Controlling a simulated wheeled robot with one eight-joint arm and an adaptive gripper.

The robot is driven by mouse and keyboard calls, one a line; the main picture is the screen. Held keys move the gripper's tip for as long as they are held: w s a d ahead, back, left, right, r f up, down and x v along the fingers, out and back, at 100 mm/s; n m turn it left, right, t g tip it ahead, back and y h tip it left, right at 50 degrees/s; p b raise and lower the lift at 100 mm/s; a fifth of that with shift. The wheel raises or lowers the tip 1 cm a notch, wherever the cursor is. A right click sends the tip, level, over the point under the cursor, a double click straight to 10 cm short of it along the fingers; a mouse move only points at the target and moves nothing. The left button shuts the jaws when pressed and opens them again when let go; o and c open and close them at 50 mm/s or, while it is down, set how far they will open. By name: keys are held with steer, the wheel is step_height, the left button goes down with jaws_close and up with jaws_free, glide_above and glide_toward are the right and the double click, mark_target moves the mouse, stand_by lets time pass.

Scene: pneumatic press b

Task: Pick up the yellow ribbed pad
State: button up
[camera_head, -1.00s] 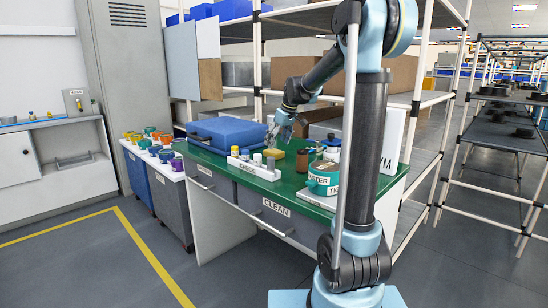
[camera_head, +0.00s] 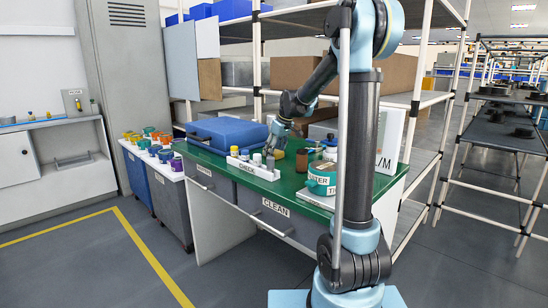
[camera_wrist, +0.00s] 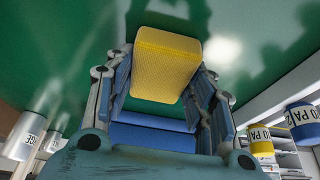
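The yellow ribbed pad (camera_wrist: 165,65) lies between the two fingers of my gripper in the wrist view. A finger stands close along each side of it. I cannot tell whether either finger touches it. My gripper (camera_head: 270,156) points down at the green bench top in the head view. It hides most of the pad there, and only a small yellow edge (camera_head: 279,154) shows beside it. In the wrist view my gripper (camera_wrist: 163,75) looks open, with its fingers spread about as wide as the pad.
The green bench (camera_head: 216,162) holds a blue case (camera_head: 228,134) behind left and a white rack (camera_head: 254,170) of small bottles in front. A brown bottle (camera_head: 302,160) and a teal tub (camera_head: 322,178) stand close on the right. Shelving rises behind.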

steer(key=shift+c, duration=0.5)
step_height(320, 180, up, 10)
stand_by(0.3)
